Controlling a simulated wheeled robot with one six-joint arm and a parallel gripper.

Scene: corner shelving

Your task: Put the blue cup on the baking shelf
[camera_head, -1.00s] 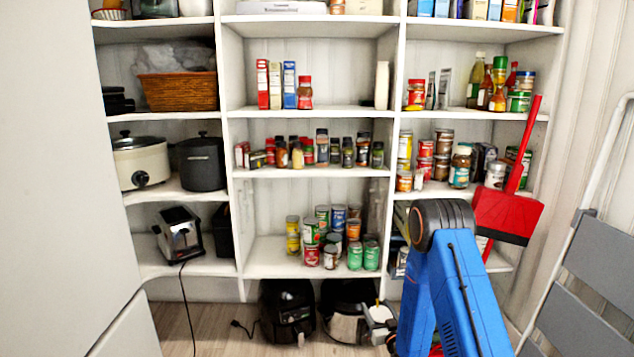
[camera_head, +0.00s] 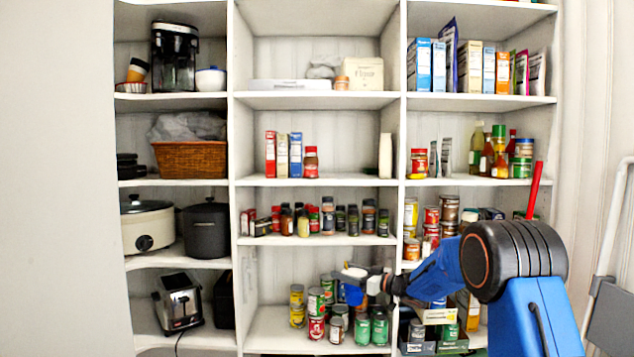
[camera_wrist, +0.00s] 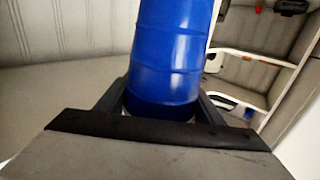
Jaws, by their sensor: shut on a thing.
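The blue cup (camera_head: 354,294) is in my gripper (camera_head: 366,277), in front of the canned-goods shelf of the middle column. The wrist view shows the cup (camera_wrist: 168,50) large and close, with the fingers of my gripper (camera_wrist: 160,100) on both sides of it. My gripper is shut on it. In the head view the cup is small and partly covered by the fingers. No label marks a baking shelf. A middle-column shelf (camera_head: 345,181) holds upright boxes (camera_head: 282,155) and a red-capped jar (camera_head: 311,162), with bare room to their right.
Spice jars (camera_head: 328,215) stand one shelf below the boxes. Cans (camera_head: 317,312) crowd the shelf behind the cup. The right column holds bottles (camera_head: 487,157), cans and packets. A folding step (camera_head: 612,310) and a red-handled dustpan (camera_head: 535,190) are at the right.

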